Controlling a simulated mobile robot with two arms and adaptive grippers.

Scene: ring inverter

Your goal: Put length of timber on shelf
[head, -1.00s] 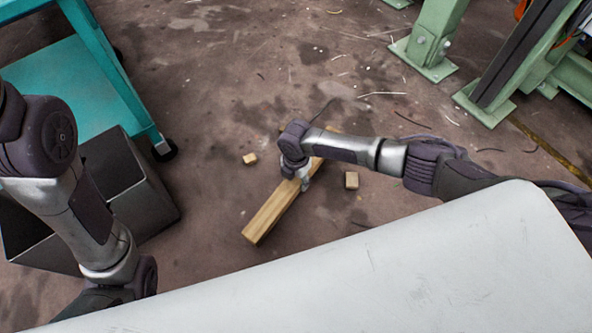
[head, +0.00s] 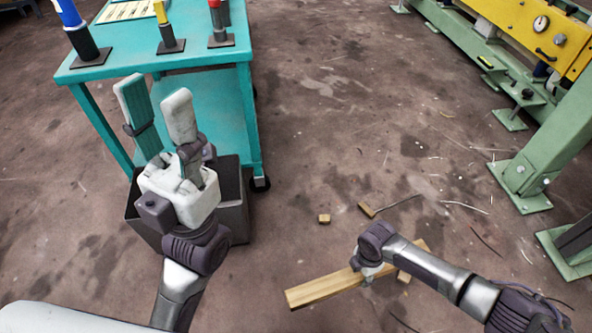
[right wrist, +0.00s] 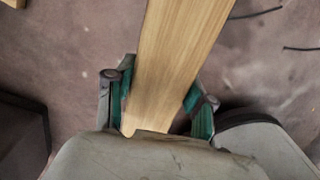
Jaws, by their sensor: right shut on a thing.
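The length of timber (head: 322,289) is a long, pale brown plank, seen in the lower middle of the head view, slanting up to the right. My right gripper (head: 366,272) is shut on it near its middle. In the right wrist view, the timber (right wrist: 177,50) runs between the two green-padded fingers of the right gripper (right wrist: 158,100). How high it is above the floor is hard to tell. My left gripper (head: 150,105) is raised at the left, fingers apart and empty, in front of the teal cart. The teal cart has a lower shelf (head: 222,110).
The teal cart's top (head: 130,50) holds several coloured upright tools. A dark open bin (head: 236,205) stands below it, partly behind my left arm. Small wood offcuts (head: 324,218) lie on the floor. Green and yellow machinery (head: 540,155) stands at right. Floor between cart and machinery is mostly clear.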

